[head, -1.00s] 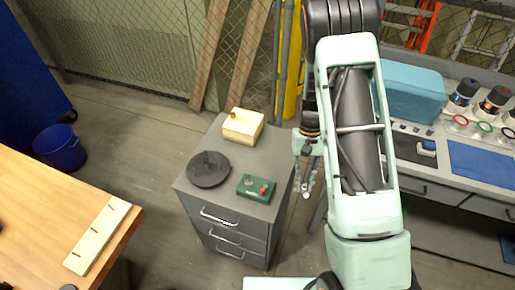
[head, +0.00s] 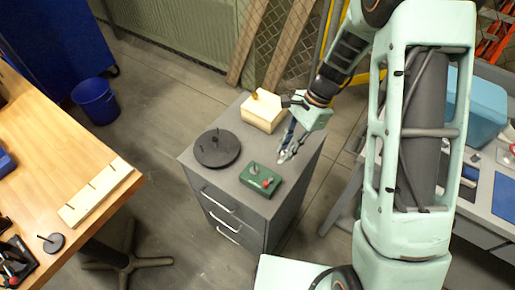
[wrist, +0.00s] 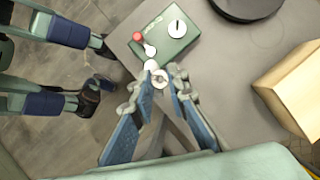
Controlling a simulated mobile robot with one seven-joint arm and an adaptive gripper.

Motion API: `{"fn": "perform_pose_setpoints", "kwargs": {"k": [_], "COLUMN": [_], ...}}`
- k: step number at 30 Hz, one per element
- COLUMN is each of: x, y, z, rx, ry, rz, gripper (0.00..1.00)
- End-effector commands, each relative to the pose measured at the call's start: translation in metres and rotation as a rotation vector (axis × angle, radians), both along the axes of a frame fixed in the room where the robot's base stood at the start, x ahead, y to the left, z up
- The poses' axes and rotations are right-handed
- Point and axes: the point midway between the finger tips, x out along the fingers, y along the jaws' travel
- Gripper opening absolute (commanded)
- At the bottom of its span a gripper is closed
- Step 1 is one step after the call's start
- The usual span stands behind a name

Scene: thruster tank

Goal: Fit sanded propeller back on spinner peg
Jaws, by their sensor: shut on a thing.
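My gripper (head: 287,153) is shut on a small pale grey piece, seemingly the propeller, with a round hub (wrist: 159,79) between the fingertips in the wrist view. The fingers and poor detail hide part of its shape. My gripper hangs over the right side of the grey cabinet, behind and right of the green control box. A black round base (head: 217,150) with a short upright peg (head: 221,135) stands on the cabinet's left side, apart from my gripper. A smaller dark disc with a peg (head: 50,243) lies on the wooden table. I cannot tell which peg is the spinner's.
The green box (head: 260,180) with a red knob stands at the cabinet's (head: 190,158) front. A pale block (head: 262,116) with a brass top stands at the back, close to my wrist. A slotted wooden board (head: 95,192) lies on the table at left. Open floor separates table and cabinet.

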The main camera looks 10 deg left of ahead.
Motion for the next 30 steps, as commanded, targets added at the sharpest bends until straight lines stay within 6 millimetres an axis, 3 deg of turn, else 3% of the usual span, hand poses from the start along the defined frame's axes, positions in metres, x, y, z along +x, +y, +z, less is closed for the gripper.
{"fn": "perform_pose_setpoints", "kwargs": {"k": [3, 9, 17, 30], "x": [-0.008, -0.019, -0.023, -0.023], "y": [0.038, 0.074, 0.085, 0.085], "z": [0.008, 0.023, 0.026, -0.009], "rx": [0.004, 0.004, 0.001, 0.001], "ry": [-0.003, 0.001, 0.004, 0.005], "rz": [-0.224, -0.484, -0.583, -0.581], "gripper": [0.00, 0.00, 0.00, 0.00]}}
